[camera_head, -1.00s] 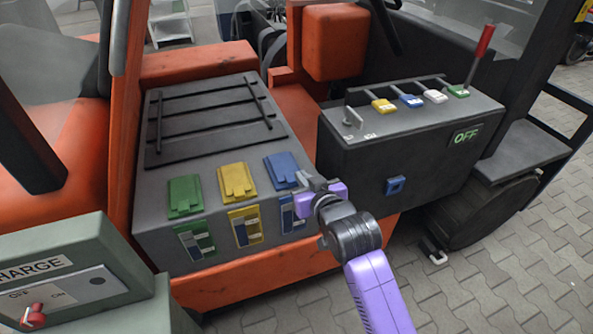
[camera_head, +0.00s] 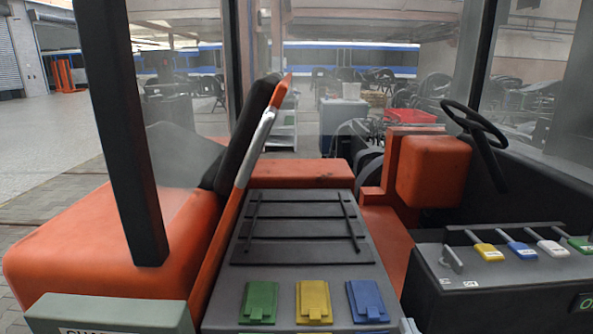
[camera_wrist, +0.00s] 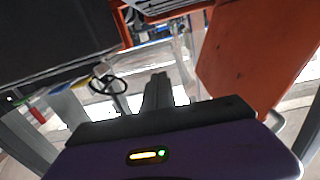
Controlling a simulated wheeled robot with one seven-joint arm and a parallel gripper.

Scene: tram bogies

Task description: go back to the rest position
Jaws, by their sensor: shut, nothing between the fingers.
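My gripper (camera_wrist: 158,86) shows in the wrist view, above its purple body with a small yellow and green light. Its dark fingers are together in the middle with nothing between them. In the head view my arm is out of sight, apart from perhaps a small pale bit at the bottom edge. The orange vehicle has a grey box (camera_head: 306,277) with green (camera_head: 259,302), yellow (camera_head: 313,302) and blue (camera_head: 367,301) flaps. The wrist view shows orange and dark panels tilted beyond the fingers, with no contact visible.
A dark control box (camera_head: 510,290) with coloured tabs stands at the right, below a steering wheel (camera_head: 476,122). A grey-green charge box (camera_head: 112,313) is at the lower left. A dark post (camera_head: 122,130) rises at the left. Open floor (camera_head: 60,115) lies at the far left.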

